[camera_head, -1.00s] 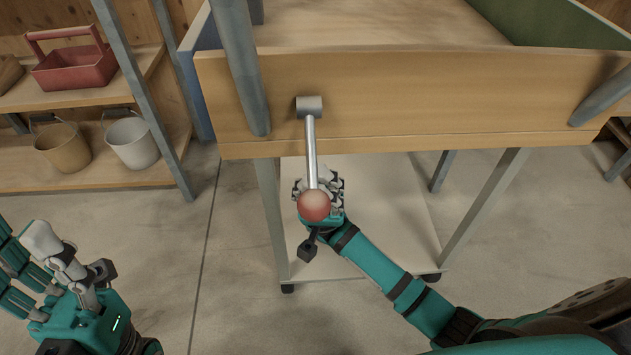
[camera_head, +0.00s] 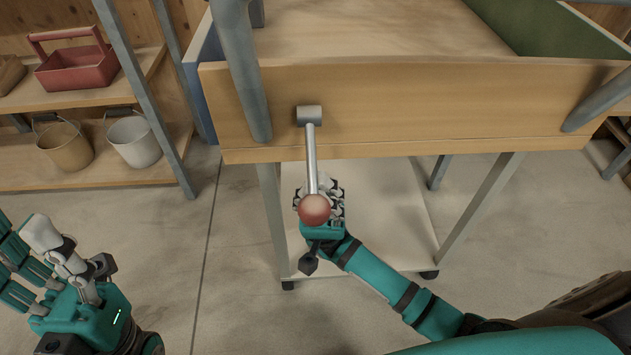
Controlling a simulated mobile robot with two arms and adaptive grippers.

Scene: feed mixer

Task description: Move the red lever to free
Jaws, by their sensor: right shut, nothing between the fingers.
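The lever is a metal rod (camera_head: 311,158) with a red ball knob (camera_head: 314,209) at its near end. It comes out of a grey pivot (camera_head: 309,115) on the wooden front board and points down toward me. My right gripper (camera_head: 322,198) is at the knob end, behind and beneath the ball. Its fingers are partly hidden by the knob, and it is shut with nothing held. Whether it touches the lever I cannot tell. My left gripper (camera_head: 48,268) is at the lower left, away from the lever, with its fingers spread open and empty.
The wooden mixer box (camera_head: 430,108) stands on grey legs with a pale lower shelf (camera_head: 390,225) on wheels. Grey bars cross its front at both sides. Shelves at the left hold a red tote (camera_head: 82,68) and two buckets (camera_head: 134,141). The floor between is clear.

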